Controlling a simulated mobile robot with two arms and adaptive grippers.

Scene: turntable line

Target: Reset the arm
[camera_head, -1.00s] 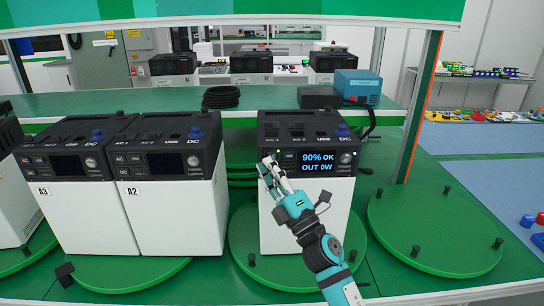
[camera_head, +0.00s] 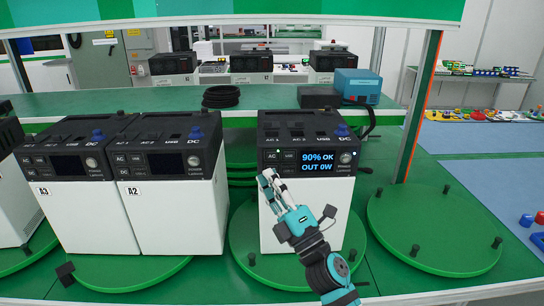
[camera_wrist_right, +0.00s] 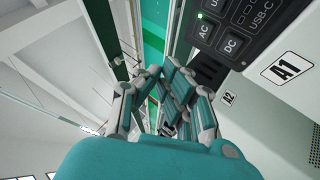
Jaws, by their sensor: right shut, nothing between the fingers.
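My right gripper (camera_head: 271,184) is shut and empty in the head view, in front of the upper left part of the white front of a power station (camera_head: 336,215). Whether it touches that front I cannot tell. The station's lit screen (camera_head: 317,162) reads 90% OK, OUT 0W. In the right wrist view the same gripper (camera_wrist_right: 160,84) points past the station's black panel (camera_wrist_right: 235,30), where a small green light shows by the AC button. A label A1 (camera_wrist_right: 285,70) is on its white side. My left gripper is not in view.
Power stations A2 (camera_head: 180,215) and A3 (camera_head: 75,215) stand to the left with dark screens. An empty green turntable (camera_head: 440,235) with short black posts is at the right. A blue box (camera_head: 357,86) and a black cable coil (camera_head: 221,97) sit on the bench behind.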

